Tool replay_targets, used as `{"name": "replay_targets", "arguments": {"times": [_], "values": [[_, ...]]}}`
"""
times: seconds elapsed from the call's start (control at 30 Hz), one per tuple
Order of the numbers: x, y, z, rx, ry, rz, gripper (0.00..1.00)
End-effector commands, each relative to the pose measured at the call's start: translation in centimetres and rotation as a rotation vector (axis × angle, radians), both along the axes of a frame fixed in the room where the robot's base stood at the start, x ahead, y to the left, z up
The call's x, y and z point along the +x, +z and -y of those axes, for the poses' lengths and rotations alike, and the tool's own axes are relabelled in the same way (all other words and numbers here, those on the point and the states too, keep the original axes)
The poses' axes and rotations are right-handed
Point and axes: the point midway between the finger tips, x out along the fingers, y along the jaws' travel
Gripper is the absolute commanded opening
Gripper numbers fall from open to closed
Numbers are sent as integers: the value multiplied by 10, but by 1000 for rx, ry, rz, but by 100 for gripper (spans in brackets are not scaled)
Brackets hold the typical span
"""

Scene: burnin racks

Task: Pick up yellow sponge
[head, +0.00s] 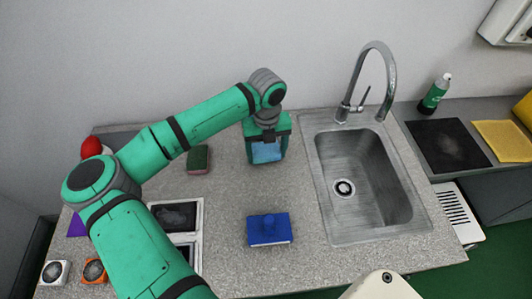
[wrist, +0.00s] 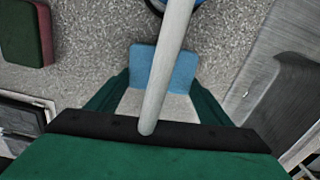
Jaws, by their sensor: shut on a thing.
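My gripper (head: 267,143) is above the grey counter, left of the sink, pointing down. It is shut on a light blue block (head: 267,153), which looks like a sponge. In the wrist view the block (wrist: 163,67) sits between the two green fingers, with a pale grey lower part. I see no clearly yellow sponge on the counter. A flat yellow piece (head: 503,141) lies on the far right surface; I cannot tell if it is a sponge or a cloth. A green and dark red sponge (head: 198,160) lies left of my gripper.
The steel sink (head: 350,228) and tall tap (head: 387,75) are to the right. A green bottle (head: 434,95) and a dark mat (head: 447,146) lie beyond. Trays (head: 176,217) sit at left.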

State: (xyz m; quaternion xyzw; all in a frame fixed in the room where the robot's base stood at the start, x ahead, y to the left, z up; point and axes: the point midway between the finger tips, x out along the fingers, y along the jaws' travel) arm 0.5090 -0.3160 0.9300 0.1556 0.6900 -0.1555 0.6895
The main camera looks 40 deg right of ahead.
Motion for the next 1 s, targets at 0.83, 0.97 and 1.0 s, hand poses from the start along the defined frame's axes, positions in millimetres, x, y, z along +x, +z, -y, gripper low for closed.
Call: {"name": "replay_targets", "arguments": {"times": [0.83,0.97,1.0], "values": [[-69,103,-72,1,-1,3,49],[-81,111,-84,0,-1,2,49],[-84,113,-87,1,0,3,49]]}}
